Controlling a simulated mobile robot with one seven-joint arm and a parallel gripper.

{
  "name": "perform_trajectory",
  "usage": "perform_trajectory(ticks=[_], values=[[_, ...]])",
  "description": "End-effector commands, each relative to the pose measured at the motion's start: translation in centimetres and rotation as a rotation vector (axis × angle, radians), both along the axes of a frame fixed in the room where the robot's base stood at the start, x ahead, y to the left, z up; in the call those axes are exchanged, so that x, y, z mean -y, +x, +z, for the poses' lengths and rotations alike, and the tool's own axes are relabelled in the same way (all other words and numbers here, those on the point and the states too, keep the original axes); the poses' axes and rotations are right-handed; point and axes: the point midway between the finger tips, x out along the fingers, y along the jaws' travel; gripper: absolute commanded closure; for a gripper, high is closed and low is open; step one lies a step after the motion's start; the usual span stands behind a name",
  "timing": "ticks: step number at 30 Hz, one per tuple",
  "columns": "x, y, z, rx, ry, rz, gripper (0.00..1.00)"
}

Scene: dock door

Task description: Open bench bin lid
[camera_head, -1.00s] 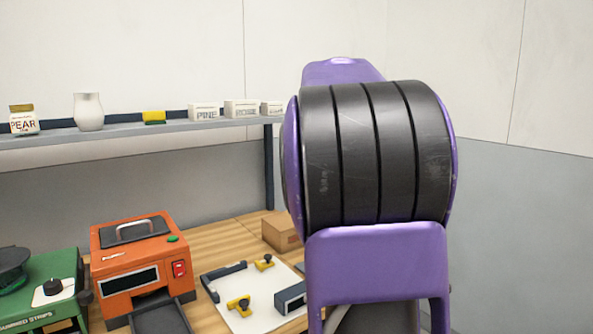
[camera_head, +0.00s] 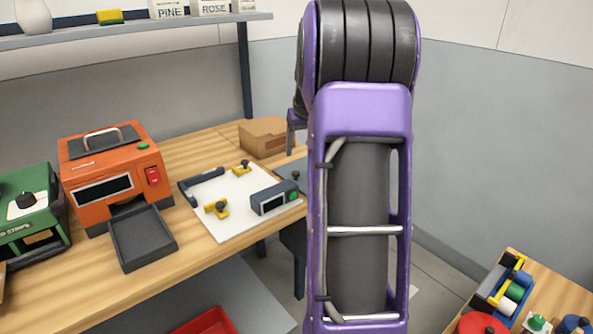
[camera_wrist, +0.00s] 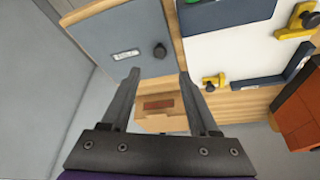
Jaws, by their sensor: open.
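The bin lid (camera_wrist: 110,38) is a flat blue-grey panel at the bench end, with a round dark knob (camera_wrist: 159,50) and a small pale label (camera_wrist: 126,55). It looks closed. In the head view only part of the lid (camera_head: 289,170) shows beside my arm, which hides the rest. My gripper (camera_wrist: 159,80) is open and empty in the wrist view. Its two fingers point toward the lid, and the knob appears just beyond the fingertips, between them. I see no contact.
A cardboard box (camera_head: 265,138) stands behind the lid. A white board (camera_head: 235,222) with yellow clamps and a dark block lies left of it. An orange machine (camera_head: 112,175) and a green machine (camera_head: 30,215) stand further left. A shelf (camera_head: 150,27) runs above.

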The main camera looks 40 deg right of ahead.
Motion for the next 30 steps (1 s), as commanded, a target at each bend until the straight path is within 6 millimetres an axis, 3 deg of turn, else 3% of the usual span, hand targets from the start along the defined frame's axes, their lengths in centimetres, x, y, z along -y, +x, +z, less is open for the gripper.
perform_trajectory(ticks=[1, 6, 12, 18, 26, 27, 30], values=[[0.1, 0.4, -1.4, -0.002, 0.002, 0.0, 0.39], [0.6, 1.7, -4.7, -0.002, 0.002, 0.0, 0.39], [1.1, 2.9, -7.6, 0.0, 0.001, 0.0, 0.39], [1.3, 3.5, -8.8, 0.002, 0.0, -0.001, 0.39], [1.3, 3.5, -8.9, 0.002, -0.002, 0.0, 0.39], [1.3, 3.5, -8.9, 0.002, -0.002, 0.0, 0.41], [1.3, 3.5, -8.9, 0.002, -0.001, -0.001, 0.59]])
